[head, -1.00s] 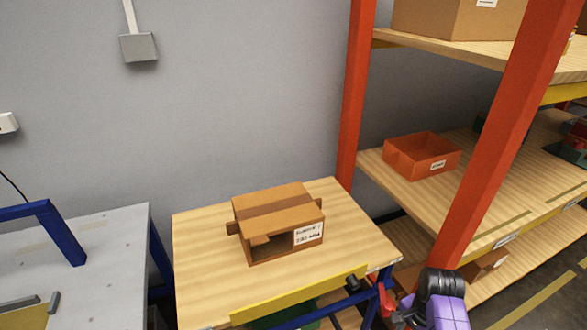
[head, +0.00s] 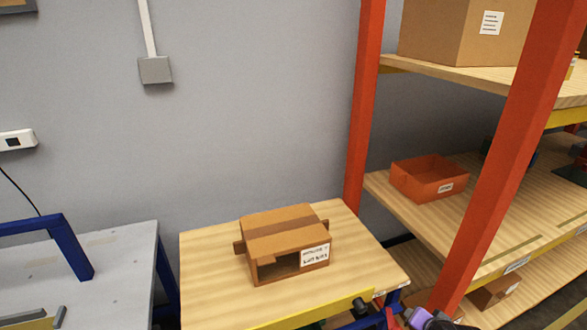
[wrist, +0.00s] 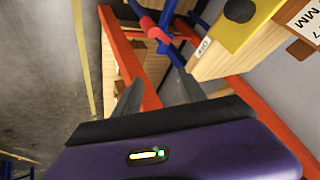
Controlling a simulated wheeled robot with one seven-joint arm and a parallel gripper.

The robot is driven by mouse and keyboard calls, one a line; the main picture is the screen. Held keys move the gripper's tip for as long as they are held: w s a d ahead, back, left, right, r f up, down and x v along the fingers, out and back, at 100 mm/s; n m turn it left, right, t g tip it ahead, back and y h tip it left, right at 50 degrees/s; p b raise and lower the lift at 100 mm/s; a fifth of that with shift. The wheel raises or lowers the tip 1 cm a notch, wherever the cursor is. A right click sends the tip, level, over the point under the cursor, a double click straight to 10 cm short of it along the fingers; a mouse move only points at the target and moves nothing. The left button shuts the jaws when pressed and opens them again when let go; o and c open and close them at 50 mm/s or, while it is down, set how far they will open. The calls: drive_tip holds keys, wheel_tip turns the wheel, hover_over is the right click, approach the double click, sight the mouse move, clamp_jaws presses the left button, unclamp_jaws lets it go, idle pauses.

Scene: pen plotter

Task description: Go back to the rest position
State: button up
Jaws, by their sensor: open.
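My gripper (wrist: 155,78) shows in the wrist view with its two grey fingers apart and nothing between them. Its purple housing (wrist: 190,155) fills the bottom of that view. The fingers point toward a blue frame (wrist: 170,25) with a red part on it, beside a wooden table edge. In the head view only a small purple and black piece of my arm (head: 425,319) shows at the bottom edge, right of the table. The fingers are not visible there.
A cardboard box (head: 285,228) with a label stands on the wooden table (head: 210,285). A rack with orange posts (head: 364,110) stands at right, holding an orange bin (head: 430,180) and a larger carton (head: 440,35). A grey bench (head: 110,275) is at left.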

drive_tip(key=s+a+r+n+t, duration=0.35)
drive_tip(key=s+r, duration=0.25)
drive_tip(key=s, duration=0.5)
drive_tip(key=s+a+r+n+t+b, duration=0.15)
drive_tip(key=s+a+r+t, duration=0.35)
drive_tip(key=s, duration=0.7)
drive_tip(key=s+a+r+n+t, duration=0.1)
drive_tip(key=s+a+r+n, duration=0.2)
drive_tip(key=s+r, duration=0.6)
drive_tip(key=s+a+f+g+y, duration=0.1)
drive_tip(key=s+f+g, duration=0.1)
drive_tip(key=s, duration=0.9)
drive_tip(key=shift+a+f+n+y, duration=0.15)
drive_tip(key=shift+a+n+y, duration=0.15)
drive_tip(key=shift+a+y, duration=0.1)
